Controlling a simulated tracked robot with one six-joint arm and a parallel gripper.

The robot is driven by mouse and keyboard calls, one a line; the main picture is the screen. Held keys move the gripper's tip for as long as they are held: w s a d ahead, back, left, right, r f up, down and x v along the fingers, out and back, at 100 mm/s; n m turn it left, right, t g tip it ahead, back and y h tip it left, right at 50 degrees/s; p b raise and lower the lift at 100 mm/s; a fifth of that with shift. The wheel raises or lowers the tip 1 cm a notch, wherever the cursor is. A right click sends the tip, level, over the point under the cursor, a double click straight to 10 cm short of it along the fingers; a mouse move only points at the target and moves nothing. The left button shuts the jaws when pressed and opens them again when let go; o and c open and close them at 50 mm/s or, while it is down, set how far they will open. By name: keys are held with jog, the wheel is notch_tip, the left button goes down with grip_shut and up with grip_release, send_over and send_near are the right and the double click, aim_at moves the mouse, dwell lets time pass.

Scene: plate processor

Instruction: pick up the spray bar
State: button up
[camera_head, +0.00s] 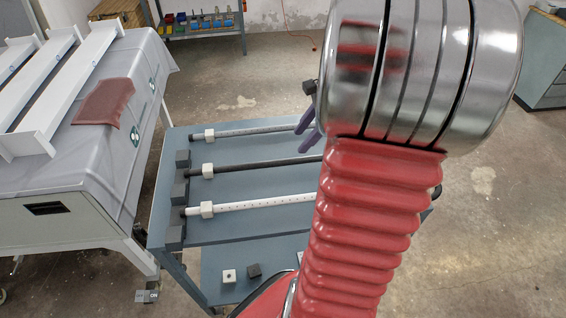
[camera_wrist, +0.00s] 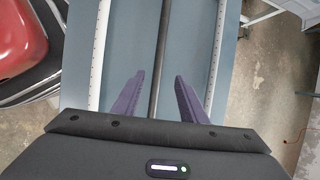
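Three long bars lie across a blue table (camera_head: 170,150). The nearest is a white bar with a row of small holes (camera_head: 270,202), the middle one is dark and plain (camera_head: 255,167), and the farthest is light grey (camera_head: 255,129). I cannot tell for sure which one is meant by the spray bar. My gripper (camera_head: 308,132), with purple fingers, is open and empty over the table. In the wrist view the fingers (camera_wrist: 159,76) stand either side of the line of the dark bar (camera_wrist: 161,45). A holed bar (camera_wrist: 98,45) lies left and another (camera_wrist: 217,60) right.
Each bar has a white block near its left end, beside dark blocks (camera_head: 174,237) on the table edge. A grey-covered machine (camera_head: 150,60) with white beams stands left.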

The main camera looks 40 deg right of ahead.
send_over(284, 160)
jog(key=s+d, duration=0.2)
jog(key=f, duration=0.5)
jog(key=shift+s+a+f, duration=0.15)
jog(key=shift+a+f, duration=0.05)
jog(key=shift+f, duration=0.2)
jog(key=shift+a+x, duration=0.2)
jog(key=shift+x, duration=2.4)
jog(key=shift+r, duration=0.1)
jog(key=shift+c, duration=0.3)
grip_shut()
